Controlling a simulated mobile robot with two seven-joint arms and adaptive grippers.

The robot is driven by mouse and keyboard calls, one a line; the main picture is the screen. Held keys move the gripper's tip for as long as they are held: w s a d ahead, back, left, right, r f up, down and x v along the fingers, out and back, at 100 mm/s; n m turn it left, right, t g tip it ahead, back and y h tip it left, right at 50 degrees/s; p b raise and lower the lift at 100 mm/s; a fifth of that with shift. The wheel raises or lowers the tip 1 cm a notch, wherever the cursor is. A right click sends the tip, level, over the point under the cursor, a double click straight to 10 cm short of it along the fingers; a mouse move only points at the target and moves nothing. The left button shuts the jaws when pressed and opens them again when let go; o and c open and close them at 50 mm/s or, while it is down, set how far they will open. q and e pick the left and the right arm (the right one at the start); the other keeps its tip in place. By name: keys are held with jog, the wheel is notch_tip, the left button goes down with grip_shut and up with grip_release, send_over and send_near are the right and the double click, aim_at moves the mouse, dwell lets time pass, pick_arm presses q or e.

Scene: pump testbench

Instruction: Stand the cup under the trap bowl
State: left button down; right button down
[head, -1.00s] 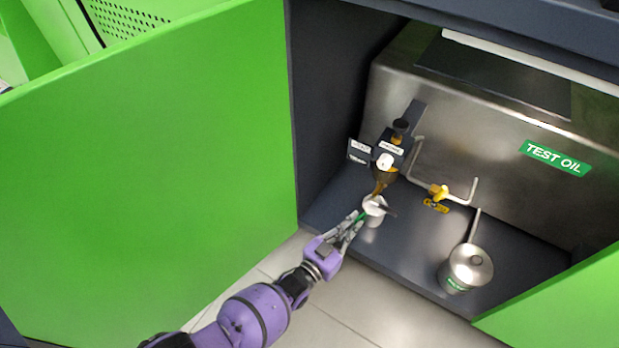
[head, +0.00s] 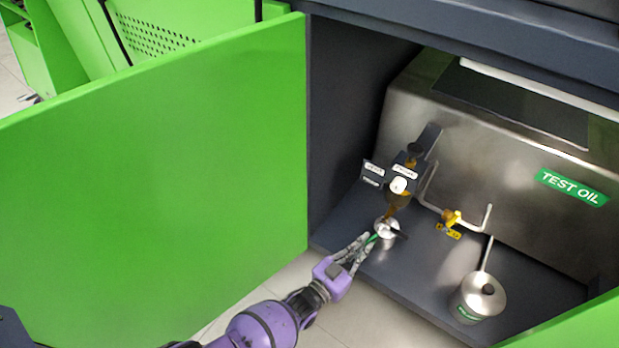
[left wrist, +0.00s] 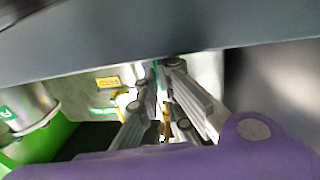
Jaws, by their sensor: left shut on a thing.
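The small pale cup (head: 388,243) is at the trap's lower end, inside the open cabinet. My left gripper (head: 371,240) is shut on the cup's near side, with a bit of green between its fingertips. The amber trap bowl (head: 391,211) hangs just above the cup and partly overlaps its rim in the head view. I cannot tell whether the cup's base touches the shelf. In the left wrist view my left gripper's fingers (left wrist: 160,72) point forward, but the cup cannot be made out. My right gripper is not in view.
A dark block with a white knob (head: 398,185) and small labels sits above the bowl. A yellow valve (head: 451,219) on a bent pipe is to the right. A green door (head: 150,190) is at left.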

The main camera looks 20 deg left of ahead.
pick_arm(q)
jog(key=shift+w+d+f, duration=0.1)
jog(key=shift+w+f, duration=0.05)
jog(key=c, duration=1.8)
grip_release()
jog(key=shift+c, duration=0.2)
jog(key=shift+w, duration=0.1)
jog(key=v, duration=1.2)
jog(key=shift+s, duration=0.25)
